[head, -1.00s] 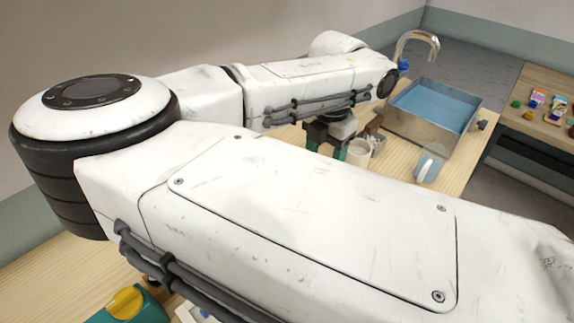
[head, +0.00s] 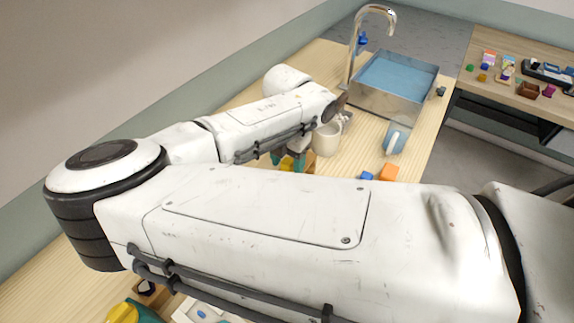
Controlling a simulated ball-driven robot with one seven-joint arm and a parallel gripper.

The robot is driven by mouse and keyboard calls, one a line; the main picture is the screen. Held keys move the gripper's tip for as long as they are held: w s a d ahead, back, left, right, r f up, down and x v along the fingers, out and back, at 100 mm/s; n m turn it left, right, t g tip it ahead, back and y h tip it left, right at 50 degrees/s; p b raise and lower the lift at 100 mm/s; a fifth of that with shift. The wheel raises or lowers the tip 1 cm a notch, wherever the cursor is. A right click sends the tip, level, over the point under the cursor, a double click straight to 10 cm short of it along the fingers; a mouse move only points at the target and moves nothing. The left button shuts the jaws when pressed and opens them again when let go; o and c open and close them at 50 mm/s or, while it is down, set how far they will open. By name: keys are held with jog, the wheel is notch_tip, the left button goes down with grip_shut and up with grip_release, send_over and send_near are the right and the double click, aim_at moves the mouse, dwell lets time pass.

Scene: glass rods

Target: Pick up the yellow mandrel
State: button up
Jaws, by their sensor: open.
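My gripper (head: 289,160) is mostly hidden behind my own arm. Its teal fingers show just above the arm's edge, and they are open. A small yellow piece (head: 287,164) shows between the fingers; its lower part is hidden, and I cannot tell whether it is the yellow mandrel or whether the fingers touch it. Another yellow part (head: 122,313) sits on a teal object at the bottom left, cut off by the frame.
A white mug (head: 327,140) stands just right of my gripper. An orange block (head: 388,172) and a blue block (head: 367,176) lie nearby. A blue-and-white pitcher (head: 396,136) stands before the sink basin (head: 385,103) and tap (head: 371,14). A side table (head: 500,92) holds small items.

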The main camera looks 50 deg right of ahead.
jog(key=shift+f, duration=0.95)
jog(key=c, duration=1.1)
